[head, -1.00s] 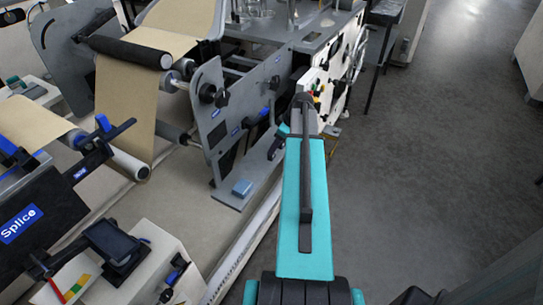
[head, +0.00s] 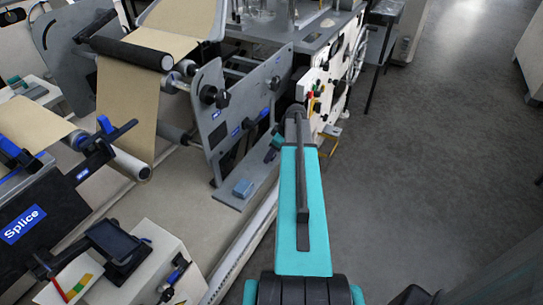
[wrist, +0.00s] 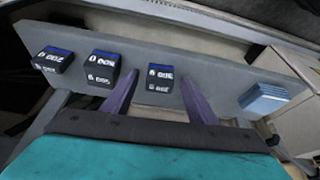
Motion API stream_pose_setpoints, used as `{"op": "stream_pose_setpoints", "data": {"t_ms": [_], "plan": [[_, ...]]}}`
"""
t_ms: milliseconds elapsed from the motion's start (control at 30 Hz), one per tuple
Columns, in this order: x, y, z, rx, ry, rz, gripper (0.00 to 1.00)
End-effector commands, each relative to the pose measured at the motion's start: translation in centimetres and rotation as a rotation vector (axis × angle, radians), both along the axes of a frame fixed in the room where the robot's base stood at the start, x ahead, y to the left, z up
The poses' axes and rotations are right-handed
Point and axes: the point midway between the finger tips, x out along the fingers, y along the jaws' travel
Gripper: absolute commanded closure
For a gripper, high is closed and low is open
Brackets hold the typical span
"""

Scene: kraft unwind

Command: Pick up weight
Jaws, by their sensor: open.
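Three dark block-shaped weights with blue tops and white printed numbers stand in a row on a grey shelf (wrist: 215,82) in the wrist view. One is the left weight (wrist: 53,60), one the middle weight (wrist: 103,69), and one the right weight (wrist: 160,77). My gripper (wrist: 160,82) is open, with its two purple-grey fingers spread. The right weight shows between the fingertips, with gaps on both sides. The middle weight is just left of the left finger. I cannot tell how deep the fingers reach.
A light blue block (wrist: 264,98) lies at the right end of the shelf; it also shows in the head view (head: 243,188). A grey machine frame (head: 213,110) with knobs and a kraft paper web (head: 127,105) stand at left. The floor at right is clear.

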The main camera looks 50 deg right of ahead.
Motion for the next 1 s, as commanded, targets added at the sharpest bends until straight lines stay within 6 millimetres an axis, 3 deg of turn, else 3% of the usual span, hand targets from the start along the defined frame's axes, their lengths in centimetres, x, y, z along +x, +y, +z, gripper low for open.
{"op": "stream_pose_setpoints", "data": {"t_ms": [433,733,1000], "plan": [[-0.05,-0.07,0.04,-0.001,0.000,-0.001,0.49],[-0.07,-0.08,0.04,-0.001,0.000,-0.001,0.99],[-0.07,-0.10,0.12,0.000,-0.001,-0.001,1.00]]}}
